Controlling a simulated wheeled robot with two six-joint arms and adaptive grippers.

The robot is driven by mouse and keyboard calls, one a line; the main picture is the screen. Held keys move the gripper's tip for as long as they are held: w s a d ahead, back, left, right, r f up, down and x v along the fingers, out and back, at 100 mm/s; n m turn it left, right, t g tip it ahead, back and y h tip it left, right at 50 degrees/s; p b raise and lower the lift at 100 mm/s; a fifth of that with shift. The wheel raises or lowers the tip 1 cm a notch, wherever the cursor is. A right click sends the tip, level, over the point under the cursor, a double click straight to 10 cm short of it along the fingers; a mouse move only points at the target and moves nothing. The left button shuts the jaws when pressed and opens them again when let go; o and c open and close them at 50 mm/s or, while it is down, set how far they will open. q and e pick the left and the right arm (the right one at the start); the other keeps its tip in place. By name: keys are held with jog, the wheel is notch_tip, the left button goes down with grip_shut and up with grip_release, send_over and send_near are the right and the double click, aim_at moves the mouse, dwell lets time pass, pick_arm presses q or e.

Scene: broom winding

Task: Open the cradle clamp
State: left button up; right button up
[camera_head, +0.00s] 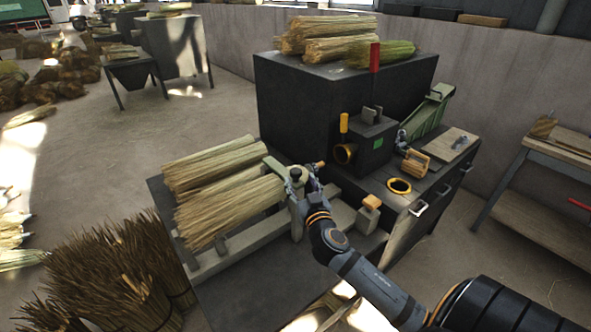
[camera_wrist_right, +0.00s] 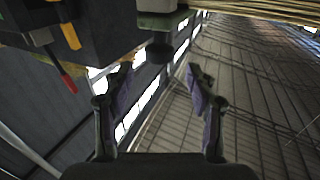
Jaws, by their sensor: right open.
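The cradle clamp (camera_head: 284,170) is a pale grey-green arm with a dark round knob, at the right end of the straw bundle (camera_head: 228,208) lying on the cradle. In the right wrist view the clamp block (camera_wrist_right: 157,8) is at the top centre, with its dark knob (camera_wrist_right: 160,51) hanging into view. My right gripper (camera_head: 307,181) is beside the clamp in the head view, partly covering it. In the wrist view this gripper (camera_wrist_right: 160,78) is open and empty, its fingers spread either side of the knob's line. I cannot tell whether they touch it.
A dark machine (camera_head: 300,95) with a red lever (camera_head: 375,56) and a yellow handle (camera_head: 344,122) stands behind. A yellow ring (camera_head: 399,186) and a wooden-handled tool (camera_head: 414,162) lie on the bench at right. Brown bristle bundles (camera_head: 110,265) stand at front left.

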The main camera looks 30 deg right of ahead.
aim_at(297, 175)
jog(key=p+x, duration=0.1)
jog(key=x, duration=0.5)
grip_shut()
dwell(0.3)
